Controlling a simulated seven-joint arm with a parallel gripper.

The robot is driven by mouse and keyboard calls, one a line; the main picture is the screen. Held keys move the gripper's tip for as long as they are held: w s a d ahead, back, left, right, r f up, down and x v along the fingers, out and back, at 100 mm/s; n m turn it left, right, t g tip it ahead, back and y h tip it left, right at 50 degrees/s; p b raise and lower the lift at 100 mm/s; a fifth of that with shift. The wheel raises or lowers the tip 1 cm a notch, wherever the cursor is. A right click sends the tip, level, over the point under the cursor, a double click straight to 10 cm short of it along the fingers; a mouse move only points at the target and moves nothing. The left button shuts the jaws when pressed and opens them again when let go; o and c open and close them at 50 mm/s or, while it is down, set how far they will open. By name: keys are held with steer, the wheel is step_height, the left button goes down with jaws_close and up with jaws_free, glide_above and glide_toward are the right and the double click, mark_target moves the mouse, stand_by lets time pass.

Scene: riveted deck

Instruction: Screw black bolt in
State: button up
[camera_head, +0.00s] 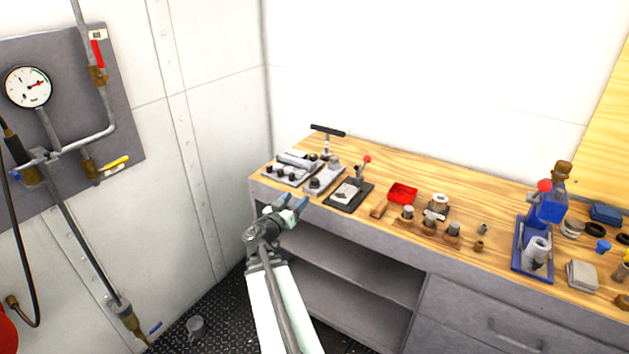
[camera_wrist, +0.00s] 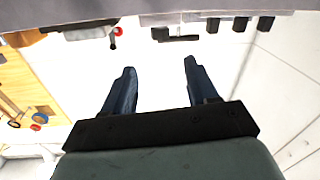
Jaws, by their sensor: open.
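A light grey plate (camera_head: 271,178) with several small dark bolt-like heads (camera_head: 281,172) lies at the left end of the bench. I cannot tell which of them is the task's black bolt. In the wrist view, where the scene is upside down, several black block-like heads (camera_wrist: 240,23) show at the top right. My gripper (camera_head: 294,204) has blue fingers and is in front of the bench's left end, apart from the plate. In the wrist view my gripper (camera_wrist: 158,69) is open, with nothing between its fingers.
A black T-handled tool (camera_head: 327,130) stands behind the plate. A red-knobbed lever (camera_head: 366,160) on a dark base and a red tray (camera_head: 402,192) lie to the right. The wooden bench (camera_head: 470,205) continues right with more parts. A pipe panel (camera_head: 118,60) hangs at left.

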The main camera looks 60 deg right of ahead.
mark_target(312, 182)
steer(key=shift+m, duration=0.8)
steer(key=d, duration=0.9)
steer(key=w+d, duration=0.1)
steer(key=d, duration=0.3)
steer(key=shift+w+d, duration=0.1)
steer(key=shift+d, duration=0.3)
steer(key=shift+c, duration=0.4)
steer(key=c, duration=0.9)
steer(key=shift+g, duration=0.3)
